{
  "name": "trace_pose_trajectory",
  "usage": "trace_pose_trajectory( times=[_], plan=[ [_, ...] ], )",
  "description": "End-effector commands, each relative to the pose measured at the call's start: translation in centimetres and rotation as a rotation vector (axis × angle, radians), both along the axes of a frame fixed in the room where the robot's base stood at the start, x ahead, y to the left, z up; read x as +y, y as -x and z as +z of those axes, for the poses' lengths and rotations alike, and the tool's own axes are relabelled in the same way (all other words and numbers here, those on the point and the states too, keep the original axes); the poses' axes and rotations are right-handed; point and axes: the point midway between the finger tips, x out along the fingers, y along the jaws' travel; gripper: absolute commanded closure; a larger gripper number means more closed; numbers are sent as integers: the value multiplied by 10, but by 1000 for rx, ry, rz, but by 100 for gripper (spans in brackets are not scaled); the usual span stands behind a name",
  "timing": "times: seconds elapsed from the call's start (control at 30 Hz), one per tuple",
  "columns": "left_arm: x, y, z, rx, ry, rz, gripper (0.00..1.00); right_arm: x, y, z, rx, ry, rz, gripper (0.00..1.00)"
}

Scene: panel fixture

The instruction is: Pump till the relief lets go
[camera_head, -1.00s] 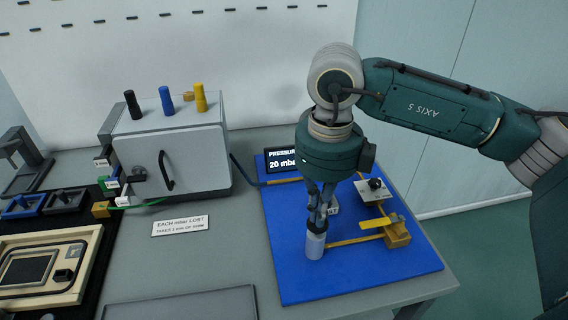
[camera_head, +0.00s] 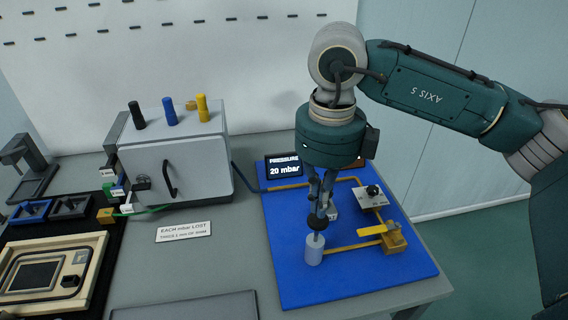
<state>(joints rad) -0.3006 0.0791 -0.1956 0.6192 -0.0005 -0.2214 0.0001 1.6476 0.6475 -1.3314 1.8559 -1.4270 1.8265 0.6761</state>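The pump is a pale grey upright cylinder (camera_head: 314,250) on the blue board (camera_head: 345,280), with a black knob (camera_head: 317,224) on a rod above it. My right gripper (camera_head: 319,212) comes down from above, its fingers close together at the knob and apparently shut on it; the exact contact is partly hidden. A short piece of rod shows between knob and cylinder. The pressure display (camera_head: 284,168) reads 20 mbar. A brass block (camera_head: 394,242) with a yellow lever (camera_head: 373,230) joins the pump by a brass pipe. My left gripper is not in view.
A pale plate with a black knob (camera_head: 372,190) stands at the board's right. A grey cabinet (camera_head: 185,165) with black, blue and yellow knobs stands left. A label (camera_head: 184,231) lies on the grey table. A framed panel (camera_head: 40,275) is far left.

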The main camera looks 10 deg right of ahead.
Motion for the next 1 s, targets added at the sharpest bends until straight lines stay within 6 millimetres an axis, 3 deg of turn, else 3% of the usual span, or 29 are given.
trace_pose_trajectory(
  times=[0.37,0.8,1.0],
  plan=[
    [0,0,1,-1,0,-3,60,0,0,2,-1,-1,0,100],
    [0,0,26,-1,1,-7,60,0,0,44,-1,0,0,100],
    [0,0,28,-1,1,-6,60,0,0,50,-1,-1,0,100]
  ],
)
